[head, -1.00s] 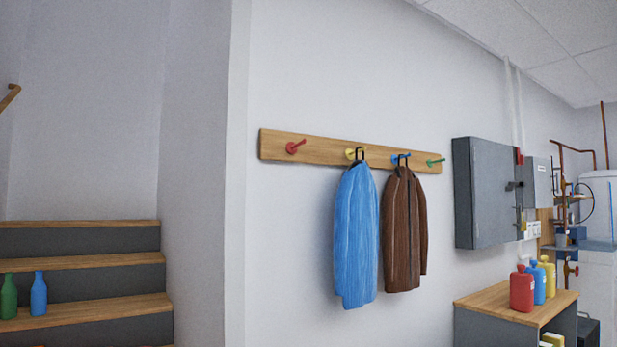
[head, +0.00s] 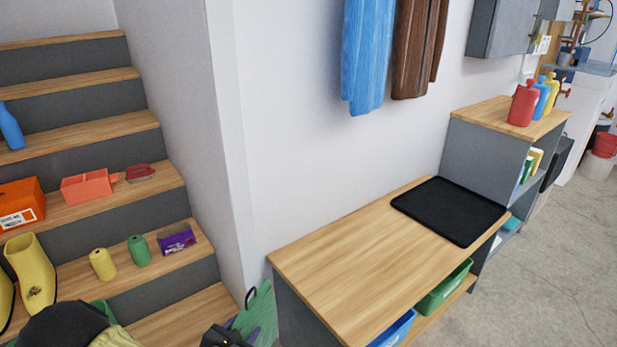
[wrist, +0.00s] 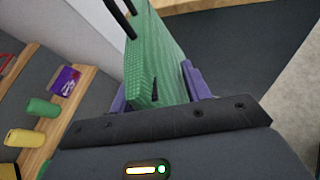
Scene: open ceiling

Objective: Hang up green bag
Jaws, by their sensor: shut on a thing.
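The green bag (head: 264,308) is low in the head view, beside the left end of the wooden bench, with a dark handle loop at its top. My gripper (head: 246,332) is at the bottom edge, holding it. In the wrist view the bag (wrist: 152,55) stands between the purple fingers of my gripper (wrist: 158,92), which are shut on it. Its dark handle sticks up at the top of that view. The lower part of the bag is hidden by my gripper. The hook rack is out of view; only the lower parts of a blue jacket (head: 366,60) and a brown jacket (head: 412,55) show.
A wooden bench (head: 340,260) stands against the wall, with a black mat (head: 449,210) on it. A taller cabinet (head: 485,135) with several bottles is to its right. Stairs (head: 95,125) with assorted items rise at the left. Floor (head: 560,260) is clear at the right.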

